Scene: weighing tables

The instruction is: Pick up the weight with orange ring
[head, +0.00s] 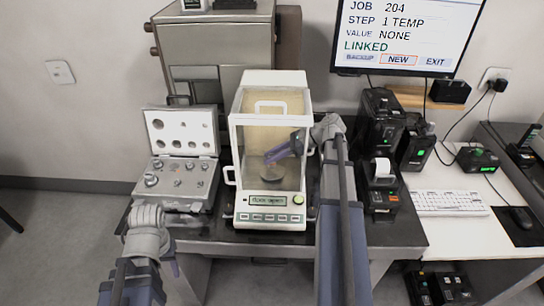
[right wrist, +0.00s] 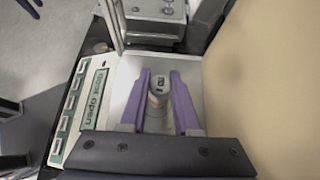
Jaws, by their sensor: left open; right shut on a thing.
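In the right wrist view, a small grey metal weight with an orange ring (right wrist: 158,97) stands between the two purple fingers of my right gripper (right wrist: 160,105), which is shut on it. In the head view my right gripper (head: 284,150) reaches through the right side of the glass balance (head: 270,208), into its chamber. The weight is hard to make out there, and I cannot tell whether it touches the pan.
An open case (head: 207,203) with several weights stands left of the balance. The balance display (head: 267,200) reads "door open". Right of my right arm are a small printer (head: 382,182), black devices (head: 378,120), a keyboard (head: 449,203) and a monitor (head: 408,35).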

